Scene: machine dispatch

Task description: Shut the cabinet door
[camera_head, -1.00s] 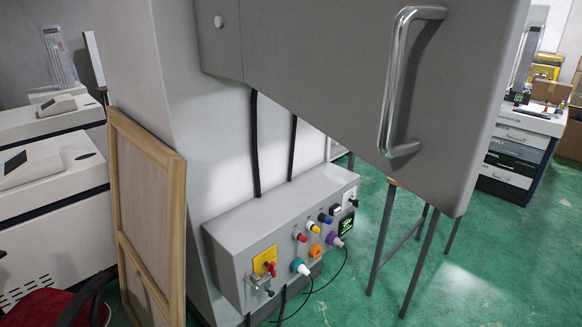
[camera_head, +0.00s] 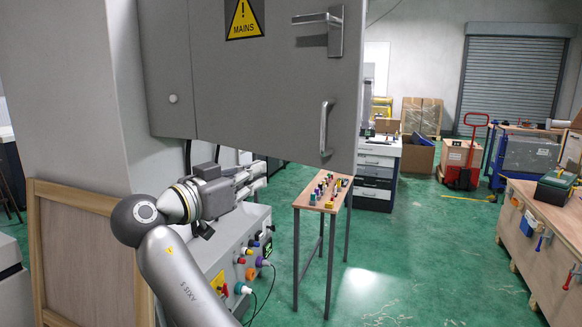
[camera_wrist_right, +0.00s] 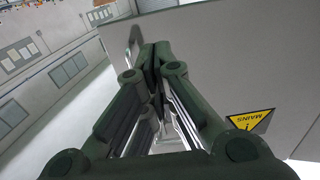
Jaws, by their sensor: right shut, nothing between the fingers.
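The grey cabinet door (camera_head: 270,100) fills the upper middle of the head view. It bears a yellow MAINS sign (camera_head: 244,17), a lever handle (camera_head: 330,35) and a bar handle (camera_head: 326,128). My right gripper (camera_head: 262,176) is shut and empty, just below the door's lower edge in the picture. In the right wrist view the shut fingers (camera_wrist_right: 156,58) point up over the door's grey face (camera_wrist_right: 230,60), with the sign (camera_wrist_right: 251,114) upside down. Contact with the door cannot be told. My left gripper is out of view.
A control box (camera_head: 222,250) with coloured plugs and cables stands below the cabinet. A narrow table (camera_head: 318,205) with small items is right of it. A framed wooden panel (camera_head: 85,250) leans at left. Green floor (camera_head: 420,260) is clear before the wooden workbench (camera_head: 520,255).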

